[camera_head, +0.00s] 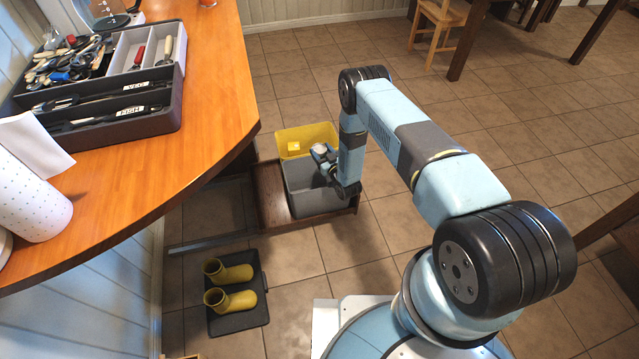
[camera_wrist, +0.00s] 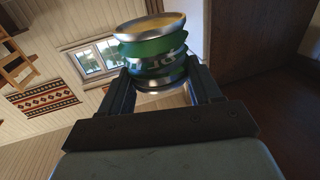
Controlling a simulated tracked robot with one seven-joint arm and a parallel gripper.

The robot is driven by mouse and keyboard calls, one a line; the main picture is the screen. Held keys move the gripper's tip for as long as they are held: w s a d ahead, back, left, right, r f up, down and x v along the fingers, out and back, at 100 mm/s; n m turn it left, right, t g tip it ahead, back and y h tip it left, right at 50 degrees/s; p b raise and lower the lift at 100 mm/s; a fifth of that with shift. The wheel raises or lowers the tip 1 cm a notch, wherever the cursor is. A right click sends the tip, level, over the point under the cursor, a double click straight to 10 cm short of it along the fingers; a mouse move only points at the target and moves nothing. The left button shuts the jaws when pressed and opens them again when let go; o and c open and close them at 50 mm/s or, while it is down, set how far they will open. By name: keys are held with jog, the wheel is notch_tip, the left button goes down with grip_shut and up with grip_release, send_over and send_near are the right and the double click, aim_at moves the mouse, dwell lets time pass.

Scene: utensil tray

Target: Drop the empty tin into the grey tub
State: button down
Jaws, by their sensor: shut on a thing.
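My gripper (camera_head: 326,160) is shut on a green tin (camera_wrist: 155,48) with silver rims. The wrist view shows the tin between my two fingers (camera_wrist: 162,80), with its round end facing up in the picture. In the head view my gripper is over the group of tubs, and the tin is small and hard to make out there. The grey tub (camera_head: 309,204) stands on the floor beside the counter, in front of a yellow tub (camera_head: 318,131). My arm and gripper hide part of the tubs' right side. I cannot tell the tin's exact height above them.
The tubs stand at a brown wooden box (camera_head: 270,196). A wooden counter (camera_head: 215,85) with a utensil tray (camera_head: 150,122) and a paper roll (camera_head: 32,205) is at left.

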aim_at(324, 156)
jog(key=f, duration=0.1)
jog(key=d+f, duration=0.1)
jog(key=f, duration=0.1)
jog(key=shift+w+f, duration=0.15)
jog(key=shift+w, duration=0.05)
jog(key=shift+f, duration=1.3)
jog(key=shift+c, duration=0.7)
grip_release()
jog(key=v, duration=1.3)
jog(key=shift+s, duration=0.3)
jog(key=shift+d, duration=0.1)
